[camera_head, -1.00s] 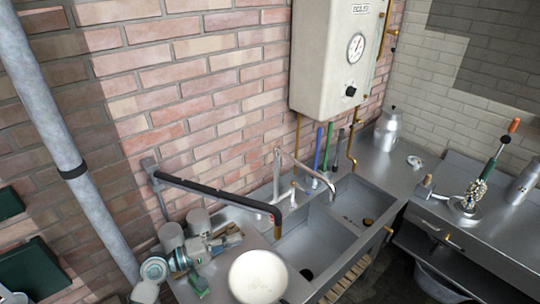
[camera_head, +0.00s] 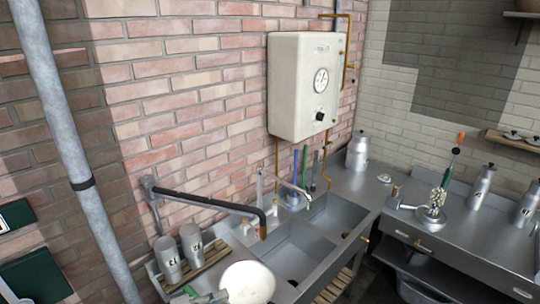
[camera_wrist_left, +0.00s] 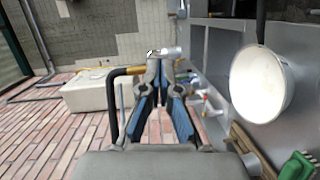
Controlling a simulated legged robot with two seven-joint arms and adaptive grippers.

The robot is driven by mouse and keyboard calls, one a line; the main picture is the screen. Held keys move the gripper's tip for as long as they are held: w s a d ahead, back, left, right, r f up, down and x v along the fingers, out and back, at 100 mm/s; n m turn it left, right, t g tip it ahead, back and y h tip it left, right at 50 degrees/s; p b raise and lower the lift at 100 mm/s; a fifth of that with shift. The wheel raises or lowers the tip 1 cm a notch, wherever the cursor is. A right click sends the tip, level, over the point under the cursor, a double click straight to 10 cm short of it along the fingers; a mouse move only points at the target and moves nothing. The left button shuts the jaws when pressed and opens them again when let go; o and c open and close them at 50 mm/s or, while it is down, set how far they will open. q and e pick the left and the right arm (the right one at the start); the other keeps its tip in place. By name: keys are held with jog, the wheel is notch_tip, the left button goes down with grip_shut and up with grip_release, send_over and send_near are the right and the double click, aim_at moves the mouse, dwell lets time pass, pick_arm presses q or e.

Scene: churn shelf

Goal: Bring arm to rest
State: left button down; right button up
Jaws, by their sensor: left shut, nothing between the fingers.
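My left gripper (camera_head: 214,297) shows only in part at the bottom edge of the head view, beside the white bowl (camera_head: 248,283). In the left wrist view my left gripper (camera_wrist_left: 165,62) points away from the camera, with blue pads inside its fingers. It is shut with nothing held. The white bowl (camera_wrist_left: 258,85) stands to the right of the fingers there, apart from them. Most of my left arm is outside the head view. My right gripper is in neither view.
A sink (camera_head: 292,250) with a black swing pipe (camera_head: 205,202) and a tap lies ahead. Two metal cups (camera_head: 190,245) stand on a wooden rack. A green item (camera_head: 188,290) lies by the bowl. A boiler (camera_head: 296,85) hangs on the brick wall.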

pick_arm(q)
jog(key=s+f+m+g+y, duration=0.15)
jog(key=s+f+y, duration=0.3)
jog(key=f, duration=0.65)
jog(key=s+f+m+g+y, duration=0.1)
jog(key=s+f+m+y, duration=0.2)
jog(key=s+f, duration=0.5)
jog(key=s+a+f+m+g+y, duration=0.3)
jog(key=s+a+f+y, duration=0.45)
jog(key=s+f, duration=0.4)
jog(key=s+f+g, duration=0.1)
jog(key=s+f, duration=0.1)
jog(key=f, duration=1.2)
jog(key=s+f, duration=0.2)
jog(key=f, duration=1.1)
jog(key=s+a+f+g, duration=0.1)
jog(key=s+a+f, duration=0.2)
jog(key=s+f, duration=1.1)
jog(key=s, duration=0.2)
jog(key=shift+s, duration=0.3)
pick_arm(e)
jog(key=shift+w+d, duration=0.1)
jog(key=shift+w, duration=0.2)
pick_arm(q)
jog(key=shift+f, duration=0.1)
